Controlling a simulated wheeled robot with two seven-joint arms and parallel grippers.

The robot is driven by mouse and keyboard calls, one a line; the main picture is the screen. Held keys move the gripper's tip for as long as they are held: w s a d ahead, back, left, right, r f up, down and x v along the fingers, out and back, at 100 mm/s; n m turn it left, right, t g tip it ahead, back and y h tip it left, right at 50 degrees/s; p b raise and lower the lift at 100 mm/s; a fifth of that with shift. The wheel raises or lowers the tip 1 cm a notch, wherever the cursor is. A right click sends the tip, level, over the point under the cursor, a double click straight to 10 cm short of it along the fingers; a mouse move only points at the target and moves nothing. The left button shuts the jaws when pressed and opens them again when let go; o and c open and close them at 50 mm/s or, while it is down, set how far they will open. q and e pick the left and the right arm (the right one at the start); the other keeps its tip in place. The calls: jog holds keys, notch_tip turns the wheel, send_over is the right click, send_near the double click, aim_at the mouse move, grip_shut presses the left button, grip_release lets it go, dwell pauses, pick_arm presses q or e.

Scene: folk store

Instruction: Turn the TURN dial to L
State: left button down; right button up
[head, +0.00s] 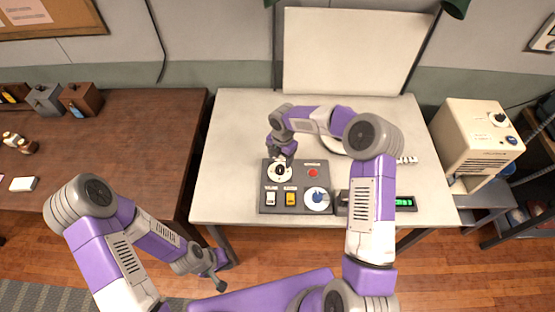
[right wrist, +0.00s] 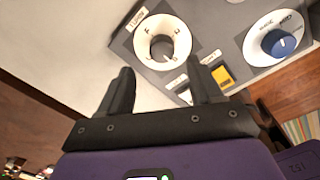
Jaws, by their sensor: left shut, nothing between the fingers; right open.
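A grey control panel (head: 308,172) lies on the white table. Its upper-left dial has a round white face (head: 271,177) and a black knob (right wrist: 163,48); a small label beside it in the right wrist view is hard to read. Letters are printed around the face, but I cannot tell which one the knob points to. My right gripper (head: 283,158) is above this dial. In the right wrist view its fingers (right wrist: 165,85) are open and empty, apart from the knob. My left gripper (head: 221,284) is shut and empty, low in front of the table.
The panel also holds a blue-knobbed dial (head: 318,198), a red button (head: 313,173), a white switch (head: 271,199) and a yellow switch (head: 291,199). A device with a green display (head: 404,202) stands right of it. A beige heater-like box (head: 475,140) is farther right.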

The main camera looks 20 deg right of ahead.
aim_at(279, 168)
notch_tip(279, 168, down, 6)
jog(key=shift+s+a+f, duration=0.1)
jog(key=shift+s+f, duration=0.05)
jog(key=shift+f, duration=0.05)
jog(key=c, duration=1.1)
jog(key=shift+o, duration=0.2)
jog(key=shift+a+f+m+b, duration=0.1)
jog(key=shift+m+b, duration=1.4)
jog(key=shift+m, duration=0.3)
jog(key=m+b, duration=0.2)
jog(key=m, duration=0.2)
jog(key=shift+m+b, duration=0.3)
jog(key=shift+b, duration=0.05)
jog(key=m+b, duration=0.1)
jog(key=m, duration=0.1)
jog(key=m+b, duration=0.1)
jog(key=m, duration=0.1)
jog(key=shift+w+m+h, duration=0.2)
jog(key=shift+m+h, duration=0.1)
jog(key=shift+m+b, duration=0.55)
jog(key=shift+m, duration=1.95)
